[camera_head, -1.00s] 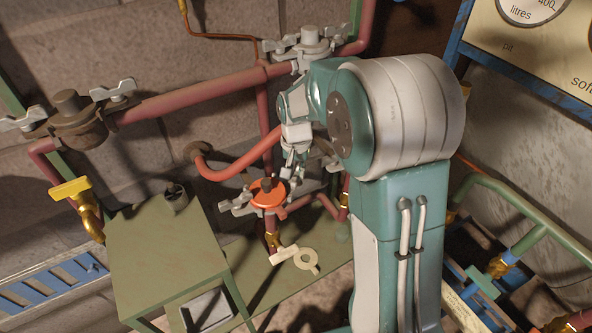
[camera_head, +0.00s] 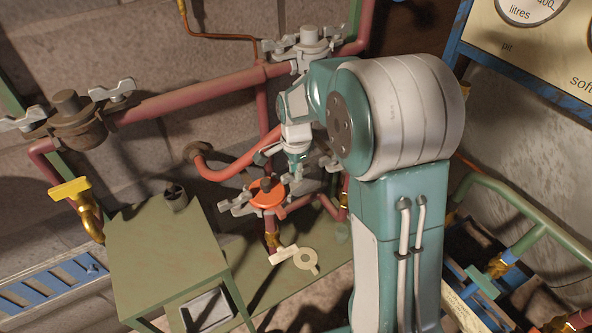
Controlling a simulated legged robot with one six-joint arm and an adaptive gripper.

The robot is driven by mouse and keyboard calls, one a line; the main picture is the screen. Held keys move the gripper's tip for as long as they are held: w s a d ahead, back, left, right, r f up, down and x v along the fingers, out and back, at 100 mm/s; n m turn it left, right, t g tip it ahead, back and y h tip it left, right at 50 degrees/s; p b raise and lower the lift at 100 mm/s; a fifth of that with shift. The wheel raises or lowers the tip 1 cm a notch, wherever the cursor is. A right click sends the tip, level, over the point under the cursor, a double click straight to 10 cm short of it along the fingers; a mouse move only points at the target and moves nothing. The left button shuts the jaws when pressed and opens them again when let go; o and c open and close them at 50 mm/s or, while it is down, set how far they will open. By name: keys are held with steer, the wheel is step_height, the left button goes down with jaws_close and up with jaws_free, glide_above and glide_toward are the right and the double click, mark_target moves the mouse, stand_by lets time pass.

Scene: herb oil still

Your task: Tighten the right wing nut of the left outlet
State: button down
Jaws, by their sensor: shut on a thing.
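The orange-capped outlet (camera_head: 266,193) sits low in the middle, joined to the red hose and pipework; I take it for the left outlet. Its left wing nut (camera_head: 238,205) is grey and in plain view. My gripper (camera_head: 296,178) points down at the right side of the orange cap, shut on the right wing nut there. The fingers hide most of that nut, so its angle and how far down it sits cannot be told. Another grey fitting (camera_head: 328,163) shows partly behind my wrist, to the right.
A red hose (camera_head: 225,170) curves close on the left of my wrist. Flanged fittings with wing nuts stand at upper left (camera_head: 72,122) and at the top (camera_head: 310,42).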

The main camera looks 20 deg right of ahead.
mark_target(294, 170)
steer(key=shift+f+m, duration=0.1)
steer(key=shift+m, duration=0.4)
steer(key=c, duration=0.6)
jaws_free()
steer(key=shift+a, duration=0.1)
steer(key=shift+c, duration=0.2)
step_height(294, 170, up, 12)
steer(key=shift+w, duration=0.15)
steer(key=shift+a, duration=0.1)
